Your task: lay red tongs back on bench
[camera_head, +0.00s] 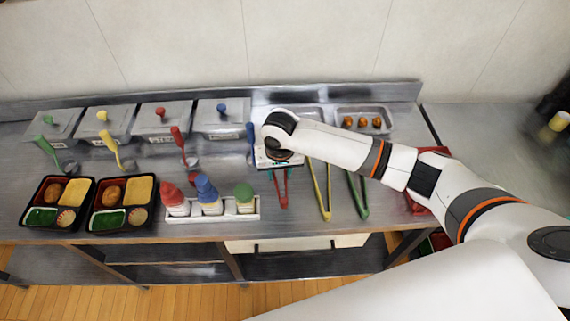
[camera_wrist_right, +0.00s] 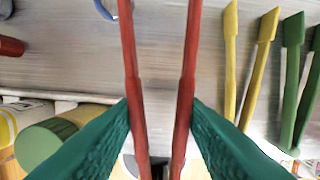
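The red tongs (camera_head: 282,190) are at the middle of the bench (camera_head: 305,222), left of the yellow tongs. In the right wrist view the red tongs (camera_wrist_right: 187,85) run between the two teal fingers of my right gripper (camera_wrist_right: 160,112). The fingers press against the outer sides of the two arms of the tongs, which stand a little apart. In the head view my right gripper (camera_head: 281,170) points down over the bench, partly hidden by its own wrist. I cannot tell whether the tongs touch the bench. My left gripper is out of view.
Yellow tongs (camera_head: 320,192) and green tongs (camera_head: 357,194) lie to the right. A rack of capped bottles (camera_head: 251,216) stands close on the left. Two bento trays (camera_head: 97,219) are farther left. Lidded containers (camera_head: 168,139) and ladles line the back.

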